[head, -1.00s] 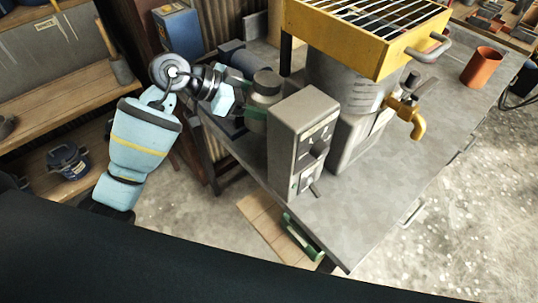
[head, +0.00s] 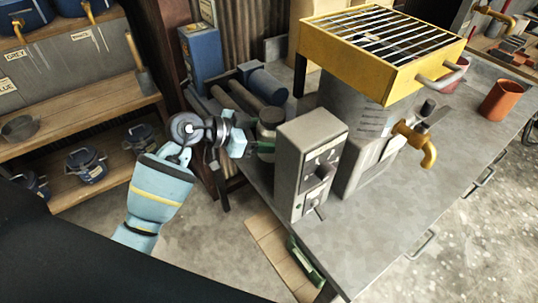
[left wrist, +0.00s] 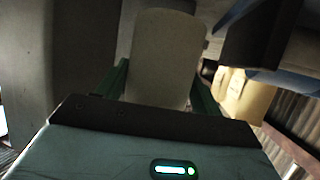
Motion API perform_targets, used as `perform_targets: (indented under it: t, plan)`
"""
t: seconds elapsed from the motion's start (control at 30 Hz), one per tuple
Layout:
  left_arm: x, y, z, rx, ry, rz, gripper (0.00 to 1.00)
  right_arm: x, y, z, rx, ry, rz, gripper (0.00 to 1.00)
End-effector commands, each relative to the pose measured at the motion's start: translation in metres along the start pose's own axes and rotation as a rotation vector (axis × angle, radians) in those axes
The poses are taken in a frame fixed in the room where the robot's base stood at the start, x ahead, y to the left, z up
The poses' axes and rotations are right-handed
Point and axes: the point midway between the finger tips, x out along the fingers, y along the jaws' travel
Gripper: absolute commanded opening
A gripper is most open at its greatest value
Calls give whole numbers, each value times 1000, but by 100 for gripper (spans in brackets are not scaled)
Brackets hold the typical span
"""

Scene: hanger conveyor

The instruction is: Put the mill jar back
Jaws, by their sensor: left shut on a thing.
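The mill jar (head: 269,123) is a grey-beige cylinder with a darker lid, in the middle of the head view, just left of and behind the grey control box. My left gripper (head: 263,149) reaches in from the left and is shut on the jar. In the left wrist view the jar (left wrist: 165,58) fills the space between the two green fingers (left wrist: 162,90). The jar's lower part is hidden by the gripper and the box, so I cannot tell whether it touches anything below. My right gripper is not in view.
The grey control box (head: 309,165) stands close beside the jar. Dark rollers (head: 265,85) lie behind it. A yellow grated hopper (head: 385,45) with a brass tap (head: 420,145) is at right. An orange cup (head: 500,100) stands on the metal bench (head: 400,215), whose front is clear.

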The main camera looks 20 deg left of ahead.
Motion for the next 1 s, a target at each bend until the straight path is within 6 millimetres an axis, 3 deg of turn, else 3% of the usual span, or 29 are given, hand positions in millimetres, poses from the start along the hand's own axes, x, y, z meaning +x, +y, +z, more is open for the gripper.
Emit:
perform_targets:
  t: [0.3, 0.6, 1.0]
  plan:
    - [6, -1, 14, 1, 6, -1, 20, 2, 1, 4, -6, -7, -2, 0]
    - [22, 0, 52, -2, 3, 0, 20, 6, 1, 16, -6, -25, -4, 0]
    - [24, -1, 55, 3, 7, -2, 20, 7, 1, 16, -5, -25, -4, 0]
